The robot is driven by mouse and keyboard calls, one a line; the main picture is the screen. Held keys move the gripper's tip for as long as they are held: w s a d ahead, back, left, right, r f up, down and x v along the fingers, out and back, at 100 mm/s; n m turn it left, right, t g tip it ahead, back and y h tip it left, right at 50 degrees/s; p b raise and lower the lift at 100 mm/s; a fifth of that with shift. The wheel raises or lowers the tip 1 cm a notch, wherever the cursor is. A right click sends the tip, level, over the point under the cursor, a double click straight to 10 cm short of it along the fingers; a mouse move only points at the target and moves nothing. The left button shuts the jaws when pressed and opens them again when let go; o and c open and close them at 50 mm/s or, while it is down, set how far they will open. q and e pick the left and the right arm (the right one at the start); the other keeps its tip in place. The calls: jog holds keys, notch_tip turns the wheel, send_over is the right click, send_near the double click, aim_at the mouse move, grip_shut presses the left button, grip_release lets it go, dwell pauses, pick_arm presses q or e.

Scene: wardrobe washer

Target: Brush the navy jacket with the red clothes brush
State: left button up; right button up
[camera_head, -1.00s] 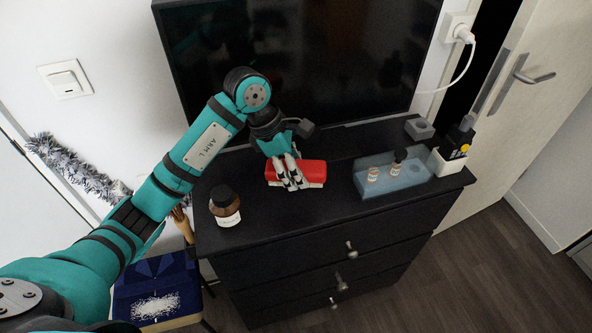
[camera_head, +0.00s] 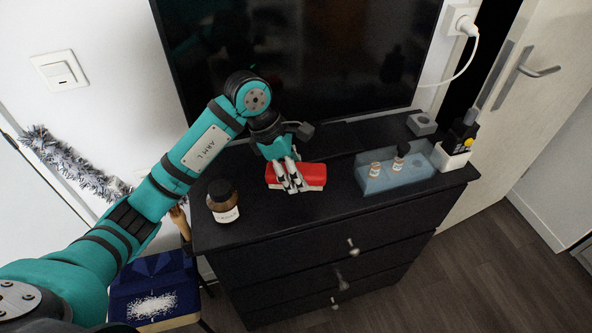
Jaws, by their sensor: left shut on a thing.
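The red clothes brush (camera_head: 312,174) lies on the black dresser top, with a pale strip along its lower edge. My left gripper (camera_head: 289,184) reaches down over its left half, with its fingers shut on the brush. The brush appears to be at the dresser surface; whether it is lifted at all I cannot tell. The navy jacket (camera_head: 150,277) lies folded on a seat at the lower left, with a patch of white specks (camera_head: 152,306) on it. My right gripper is not in view.
A brown bottle (camera_head: 224,204) stands left of the brush on the dresser (camera_head: 290,225). A translucent blue tray (camera_head: 400,176) with small bottles and a white holder (camera_head: 451,158) are at the right. A dark screen (camera_head: 330,60) stands behind. A grey garland (camera_head: 70,165) hangs at the left.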

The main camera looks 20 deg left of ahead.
aim_at(302, 201)
pick_arm(q)
jog(key=shift+f+b, duration=3.1)
jog(key=shift+f, duration=0.6)
jog(key=o, duration=0.8)
jog(key=shift+r, duration=0.15)
jog(key=o, duration=0.3)
jog(key=shift+o, duration=1.2)
jog(key=shift+r, duration=0.2)
